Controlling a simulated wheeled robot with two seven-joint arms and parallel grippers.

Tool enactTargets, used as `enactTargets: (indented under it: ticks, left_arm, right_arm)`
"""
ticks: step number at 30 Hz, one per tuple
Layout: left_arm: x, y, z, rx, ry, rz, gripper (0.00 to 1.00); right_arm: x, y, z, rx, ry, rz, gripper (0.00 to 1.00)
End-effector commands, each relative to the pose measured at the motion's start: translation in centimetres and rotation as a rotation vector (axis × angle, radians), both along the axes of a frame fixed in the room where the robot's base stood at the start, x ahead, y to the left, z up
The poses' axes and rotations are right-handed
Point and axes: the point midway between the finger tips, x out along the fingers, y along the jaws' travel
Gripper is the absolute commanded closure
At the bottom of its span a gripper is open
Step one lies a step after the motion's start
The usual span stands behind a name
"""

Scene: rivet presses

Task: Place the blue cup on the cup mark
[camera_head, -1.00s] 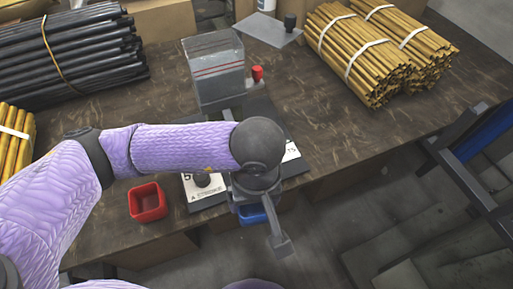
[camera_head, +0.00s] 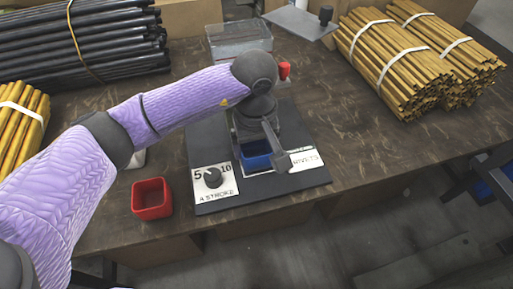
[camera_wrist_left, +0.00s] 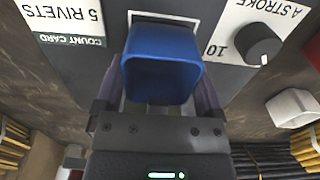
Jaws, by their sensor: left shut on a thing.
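The blue cup (camera_head: 256,154) is in my left gripper (camera_head: 255,140), over the front part of the dark press base (camera_head: 275,193). In the left wrist view the cup (camera_wrist_left: 160,78) sits between the two fingers of the left gripper (camera_wrist_left: 158,98), which are shut on it. A white-edged mark (camera_wrist_left: 160,18) on the base shows just past the cup's rim, and the cup hides part of it. I cannot tell whether the cup touches the base. My right gripper is not in view.
A knob (camera_head: 213,178) on a dial plate is left of the cup, and a rivets card (camera_head: 306,159) is right of it. A red cup (camera_head: 151,199) stands left of the base. A clear bin (camera_head: 238,39) is behind.

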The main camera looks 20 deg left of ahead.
Motion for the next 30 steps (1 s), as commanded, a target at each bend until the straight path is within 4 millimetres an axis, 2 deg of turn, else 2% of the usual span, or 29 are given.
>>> enactTargets:
  ticks: [1, 7, 11, 12, 13, 14, 20, 22, 30]
  left_arm:
    - [0.0, -0.1, -0.6, -0.001, 0.003, -0.002, 0.79]
    - [-0.1, -0.1, -0.1, 0.001, -0.001, -0.001, 0.79]
    - [-0.1, -0.1, -0.5, 0.001, 0.001, -0.001, 0.79]
    - [-0.1, -0.1, -0.5, 0.0, 0.0, -0.001, 0.09]
    - [-0.1, -0.1, -0.5, 0.001, -0.001, -0.001, 0.02]
    - [-0.1, -0.1, -0.4, 0.001, -0.001, -0.001, 0.0]
    - [-0.1, -0.1, -0.3, 0.001, -0.001, -0.001, 0.0]
    - [-0.1, -0.1, 0.4, 0.001, -0.003, -0.001, 0.0]
    - [-0.1, -0.1, 8.1, 0.001, -0.009, -0.001, 0.0]
  right_arm:
    - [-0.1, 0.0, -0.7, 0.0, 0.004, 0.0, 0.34]
    - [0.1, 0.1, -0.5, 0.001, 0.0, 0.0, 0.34]
    - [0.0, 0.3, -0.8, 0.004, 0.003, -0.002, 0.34]
    - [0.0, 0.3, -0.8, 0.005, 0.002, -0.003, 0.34]
    - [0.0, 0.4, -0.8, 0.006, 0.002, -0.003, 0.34]
    - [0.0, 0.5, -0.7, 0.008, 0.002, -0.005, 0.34]
    - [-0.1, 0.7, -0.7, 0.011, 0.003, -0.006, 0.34]
    - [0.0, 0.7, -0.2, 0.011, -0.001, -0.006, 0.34]
    - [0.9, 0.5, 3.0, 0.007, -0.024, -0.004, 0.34]
